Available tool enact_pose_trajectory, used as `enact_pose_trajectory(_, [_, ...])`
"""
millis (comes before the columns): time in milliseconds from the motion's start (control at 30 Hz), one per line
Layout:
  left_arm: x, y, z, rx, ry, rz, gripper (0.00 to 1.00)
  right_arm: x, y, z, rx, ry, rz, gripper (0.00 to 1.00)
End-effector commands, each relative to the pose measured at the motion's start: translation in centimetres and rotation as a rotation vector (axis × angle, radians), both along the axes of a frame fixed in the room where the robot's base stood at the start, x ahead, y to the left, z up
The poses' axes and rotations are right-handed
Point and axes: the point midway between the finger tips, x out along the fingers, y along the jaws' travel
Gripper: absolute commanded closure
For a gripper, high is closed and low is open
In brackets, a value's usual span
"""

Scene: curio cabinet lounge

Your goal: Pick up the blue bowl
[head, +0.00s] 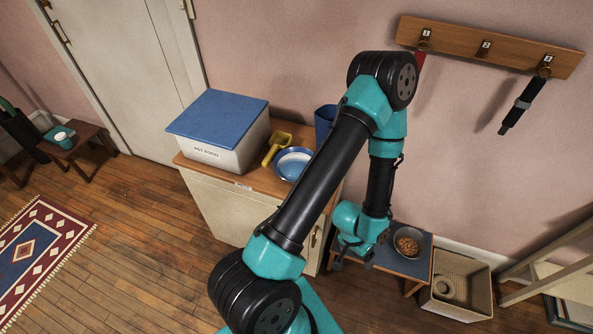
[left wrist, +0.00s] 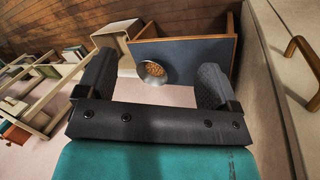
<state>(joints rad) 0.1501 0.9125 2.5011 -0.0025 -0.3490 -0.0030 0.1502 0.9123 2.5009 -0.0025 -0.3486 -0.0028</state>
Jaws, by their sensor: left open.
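The blue bowl (head: 293,163), with a pale inside and a blue rim, sits on the wooden top of the cabinet, left of my arm in the head view. It does not show in the left wrist view. My left gripper (head: 353,258) is low beside the cabinet, over the left end of a low bench, well away from the blue bowl. In the left wrist view the gripper (left wrist: 155,80) is open, with its two fingers wide apart and nothing held. My right gripper is not in view.
A grey bowl of kibble (head: 408,242) stands on the low blue-topped bench (head: 413,267). A lidded white bin (head: 222,130), a yellow scoop (head: 277,146) and a blue container (head: 325,122) crowd the cabinet top (head: 258,181). A beige box (head: 457,284) stands right.

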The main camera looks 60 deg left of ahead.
Motion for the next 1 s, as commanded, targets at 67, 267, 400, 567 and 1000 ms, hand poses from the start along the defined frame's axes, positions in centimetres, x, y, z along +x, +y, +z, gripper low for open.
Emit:
enact_pose_trajectory(67, [0.0, 0.0, 0.0, 0.0, 0.0, 0.0, 0.22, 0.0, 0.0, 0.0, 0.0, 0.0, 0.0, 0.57])
enact_pose_trajectory(267, [0.0, 0.0, 0.0, 0.0, 0.0, 0.0, 0.41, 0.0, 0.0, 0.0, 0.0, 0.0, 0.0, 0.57])
enact_pose_trajectory(400, [0.0, 0.0, 0.0, 0.0, 0.0, 0.0, 0.55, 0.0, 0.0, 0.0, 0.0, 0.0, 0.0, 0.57])
enact_pose_trajectory(567, [0.0, 0.0, 0.0, 0.0, 0.0, 0.0, 0.67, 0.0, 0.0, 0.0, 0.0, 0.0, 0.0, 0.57])
enact_pose_trajectory(1000, [3.4, 2.5, 1.5, -0.003, 0.02, 0.193, 0.67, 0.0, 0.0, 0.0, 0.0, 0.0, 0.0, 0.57])
